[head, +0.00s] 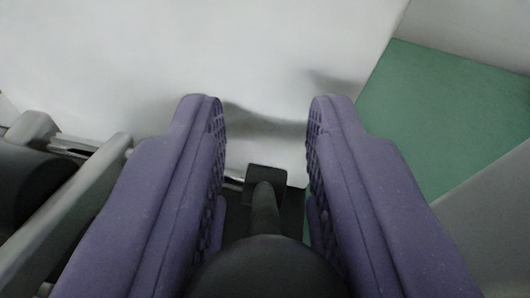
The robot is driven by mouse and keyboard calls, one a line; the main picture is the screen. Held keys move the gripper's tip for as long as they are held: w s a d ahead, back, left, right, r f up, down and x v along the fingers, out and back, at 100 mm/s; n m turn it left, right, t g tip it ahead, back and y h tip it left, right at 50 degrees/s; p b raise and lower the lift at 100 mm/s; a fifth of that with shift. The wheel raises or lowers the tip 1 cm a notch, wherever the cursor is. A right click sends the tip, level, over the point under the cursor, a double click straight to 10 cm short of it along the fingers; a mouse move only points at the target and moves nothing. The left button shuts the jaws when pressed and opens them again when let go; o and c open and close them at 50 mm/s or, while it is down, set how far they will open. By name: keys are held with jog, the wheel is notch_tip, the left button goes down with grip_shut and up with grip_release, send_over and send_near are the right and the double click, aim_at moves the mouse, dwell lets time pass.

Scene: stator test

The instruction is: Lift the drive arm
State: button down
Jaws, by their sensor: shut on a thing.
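My gripper (265,108) shows in the head view as two purple fingers with ridged inner pads, coming up from the bottom edge. The fingers stand apart around a dark part, which seems to be the drive arm (264,210). This part has a rounded dark body at the bottom, a narrow neck and a small square end. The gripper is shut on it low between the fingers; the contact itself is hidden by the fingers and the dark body.
A grey bar (65,215) and a dark rounded body (28,180) lie at the left, close to the left finger. A pale surface (270,50) fills the top middle. A green panel (450,120) with grey edges is at the right.

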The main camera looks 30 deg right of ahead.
jog(key=c, duration=1)
grip_release()
jog(key=shift+w, duration=0.1)
jog(key=shift+f+v, duration=0.15)
jog(key=shift+v, duration=1)
jog(key=shift+f+v, duration=0.2)
jog(key=shift+v, duration=0.95)
jog(key=shift+f+v, duration=0.15)
jog(key=shift+v, duration=2.1)
jog(key=shift+f, duration=0.2)
